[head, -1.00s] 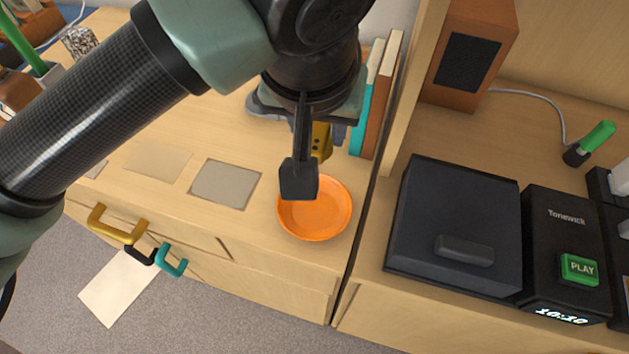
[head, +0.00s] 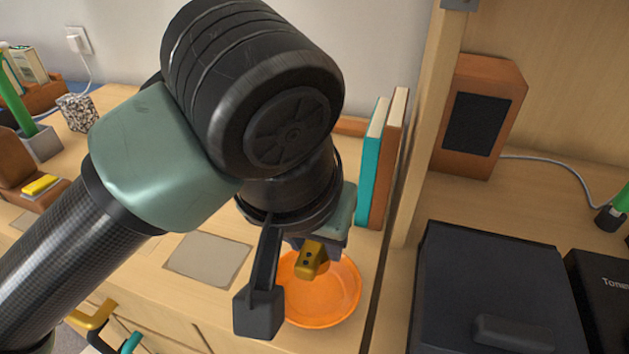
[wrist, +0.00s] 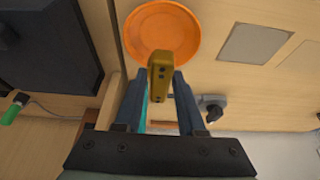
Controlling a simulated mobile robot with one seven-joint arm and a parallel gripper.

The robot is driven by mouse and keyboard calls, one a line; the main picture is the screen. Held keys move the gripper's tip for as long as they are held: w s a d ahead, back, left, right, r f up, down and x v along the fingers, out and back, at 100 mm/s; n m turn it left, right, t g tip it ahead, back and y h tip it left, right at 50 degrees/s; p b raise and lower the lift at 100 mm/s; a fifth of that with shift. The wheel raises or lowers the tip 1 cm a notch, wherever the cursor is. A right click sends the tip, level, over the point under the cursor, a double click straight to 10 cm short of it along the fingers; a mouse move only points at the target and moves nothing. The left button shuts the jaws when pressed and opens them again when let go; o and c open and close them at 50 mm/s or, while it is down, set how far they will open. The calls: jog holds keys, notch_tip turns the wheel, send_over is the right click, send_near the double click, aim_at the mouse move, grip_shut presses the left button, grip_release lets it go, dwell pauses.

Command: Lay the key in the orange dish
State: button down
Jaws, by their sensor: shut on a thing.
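The orange dish (head: 338,305) lies on the wooden desk, round and shallow, with no object seen resting in it; it also shows in the wrist view (wrist: 162,22). The key shows as a gold, blocky piece with dark dots (head: 311,260), and in the wrist view (wrist: 160,75) it sits between my fingers. My gripper (wrist: 168,88) is shut on it. In both views the key overlaps the dish, near its rim in the wrist view. It looks held above the dish; the exact height is unclear. My arm hides part of the dish in the head view.
A flat grey square (head: 208,260) lies left of the dish. Upright books (head: 373,165) stand behind it. A wooden divider (head: 422,130) rises to the right, with a black box (head: 490,270) beyond. A grey knob-like thing (wrist: 212,105) shows in the wrist view.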

jog(key=b, duration=0.2)
send_over(314, 290)
jog(key=shift+f, duration=2.35)
jog(key=shift+c, duration=2.1)
grip_release()
notch_tip(314, 290, up, 7)
jog(key=p, duration=0.3)
